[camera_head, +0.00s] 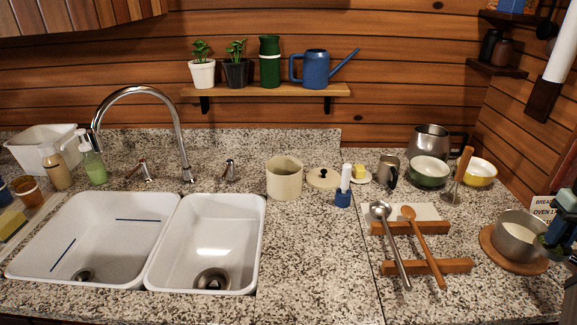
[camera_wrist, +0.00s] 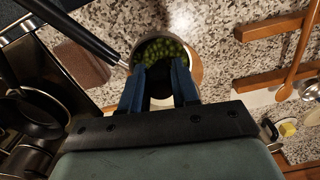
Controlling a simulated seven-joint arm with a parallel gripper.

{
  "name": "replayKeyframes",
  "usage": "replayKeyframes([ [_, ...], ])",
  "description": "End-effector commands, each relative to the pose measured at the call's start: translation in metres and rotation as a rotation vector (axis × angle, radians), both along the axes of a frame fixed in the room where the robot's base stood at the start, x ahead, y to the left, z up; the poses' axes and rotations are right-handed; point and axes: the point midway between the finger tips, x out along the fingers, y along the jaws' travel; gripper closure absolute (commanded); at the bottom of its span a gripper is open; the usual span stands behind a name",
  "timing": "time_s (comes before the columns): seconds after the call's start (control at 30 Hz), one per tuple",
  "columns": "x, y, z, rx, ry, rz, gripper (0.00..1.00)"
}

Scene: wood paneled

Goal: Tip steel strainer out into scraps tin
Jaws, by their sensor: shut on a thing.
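The steel strainer (camera_head: 519,238) looks like a round metal bowl on a round wooden board at the far right. The wrist view shows green pea-like balls in the strainer (camera_wrist: 160,48). My gripper (camera_head: 556,242) is at its right side, and in the wrist view its blue fingers (camera_wrist: 158,82) are closed at the near rim. The fingers cover part of the bowl. A cream, open-topped tin (camera_head: 284,180), apparently the scraps tin, stands behind the right sink basin. Its lid (camera_head: 323,178) lies beside it. The tin's inside is mostly hidden.
A wooden rack (camera_head: 427,267) with a ladle and wooden spoon lies between strainer and tin. The counter right of the sinks (camera_head: 310,255) is clear.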

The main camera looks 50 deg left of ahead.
Motion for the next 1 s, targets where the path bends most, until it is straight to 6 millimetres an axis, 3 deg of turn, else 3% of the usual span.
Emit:
replayKeyframes([
  [0.57, 0.000, 0.000, 0.035, 0.000, 0.000, 0.000, 1.00],
  [1.0, 0.001, 0.005, 0.037, -0.003, 0.005, 0.006, 1.00],
])
